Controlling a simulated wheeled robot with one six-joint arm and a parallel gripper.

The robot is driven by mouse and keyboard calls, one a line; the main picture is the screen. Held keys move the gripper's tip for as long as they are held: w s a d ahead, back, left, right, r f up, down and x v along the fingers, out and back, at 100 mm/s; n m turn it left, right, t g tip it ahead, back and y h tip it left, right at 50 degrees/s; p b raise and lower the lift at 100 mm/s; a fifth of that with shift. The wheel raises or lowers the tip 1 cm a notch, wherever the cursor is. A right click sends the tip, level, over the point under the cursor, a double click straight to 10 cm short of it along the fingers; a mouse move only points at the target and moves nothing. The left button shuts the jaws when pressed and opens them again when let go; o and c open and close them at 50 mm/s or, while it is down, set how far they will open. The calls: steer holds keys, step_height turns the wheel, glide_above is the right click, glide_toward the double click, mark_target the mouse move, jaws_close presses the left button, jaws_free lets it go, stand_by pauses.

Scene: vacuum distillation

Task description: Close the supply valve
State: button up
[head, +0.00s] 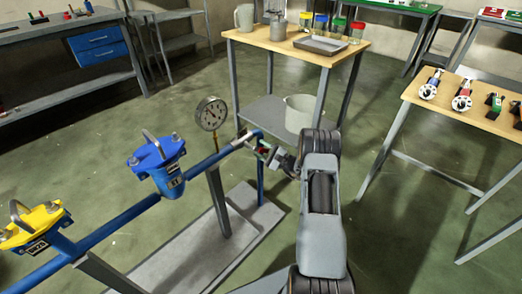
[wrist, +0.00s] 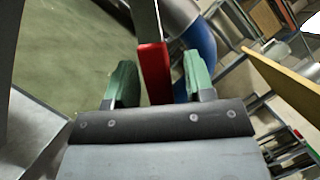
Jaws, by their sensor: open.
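The supply valve's lever shows in the wrist view as a grey metal bar with a red end (wrist: 153,72). The red end lies between the two green fingertips of my gripper (wrist: 157,80), with a visible gap on either side. My gripper is open and does not clamp the lever. In the head view my gripper (head: 273,155) is at the right end of the blue pipe (head: 205,163), and only a small bit of the red lever (head: 265,150) shows there. The valve body is mostly hidden by my gripper.
A pressure gauge (head: 211,113) stands on the pipe, left of my gripper. A blue-topped unit (head: 157,163) and a yellow-topped unit (head: 35,224) sit further left. A wooden-topped table (head: 270,43) with a white bucket (head: 299,113) on its lower shelf stands behind. Another table (head: 465,108) is at right.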

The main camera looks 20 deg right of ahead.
steer(key=shift+w+a+r, duration=0.1)
steer(key=shift+w+a, duration=0.1)
steer(key=shift+w, duration=0.05)
jaws_close()
stand_by(0.4)
